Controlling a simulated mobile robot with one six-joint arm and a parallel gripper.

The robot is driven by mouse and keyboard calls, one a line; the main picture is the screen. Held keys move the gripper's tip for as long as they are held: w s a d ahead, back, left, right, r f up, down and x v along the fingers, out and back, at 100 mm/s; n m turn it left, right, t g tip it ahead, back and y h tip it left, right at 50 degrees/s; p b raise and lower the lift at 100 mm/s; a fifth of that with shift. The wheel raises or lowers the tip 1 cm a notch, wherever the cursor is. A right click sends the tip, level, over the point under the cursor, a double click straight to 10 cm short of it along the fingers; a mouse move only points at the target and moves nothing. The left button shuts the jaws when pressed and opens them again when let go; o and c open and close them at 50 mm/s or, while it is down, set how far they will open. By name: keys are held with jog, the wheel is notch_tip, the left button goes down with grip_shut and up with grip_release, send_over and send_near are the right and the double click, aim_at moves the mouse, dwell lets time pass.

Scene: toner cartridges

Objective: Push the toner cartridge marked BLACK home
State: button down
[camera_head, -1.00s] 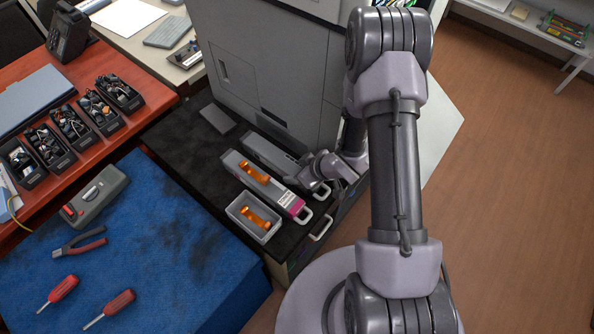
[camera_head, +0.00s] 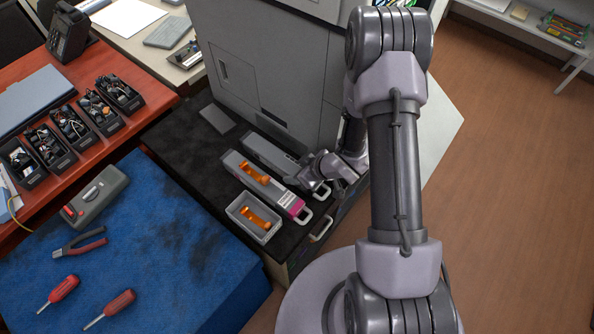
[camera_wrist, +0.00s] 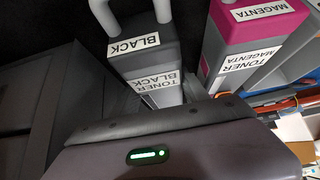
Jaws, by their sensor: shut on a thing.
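The toner cartridge marked BLACK (camera_head: 268,153) is a long grey body lying beside the printer on the dark surface. In the wrist view its dark end and BLACK labels (camera_wrist: 143,63) show, with part of a pale loop handle (camera_wrist: 162,8) cut off at the top. My gripper (camera_head: 322,168) is shut on it at its near right end in the head view. The fingertips and exact contact are hidden. In the wrist view the gripper housing covers the lower part of the cartridge.
The MAGENTA cartridge (camera_head: 272,186) lies parallel, close beside the black one. The grey printer (camera_head: 260,75) stands behind. Tools lie on the blue mat (camera_head: 150,270).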

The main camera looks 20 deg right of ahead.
notch_tip(320, 180, up, 7)
jog(key=p, duration=0.5)
jog(key=shift+r, duration=0.1)
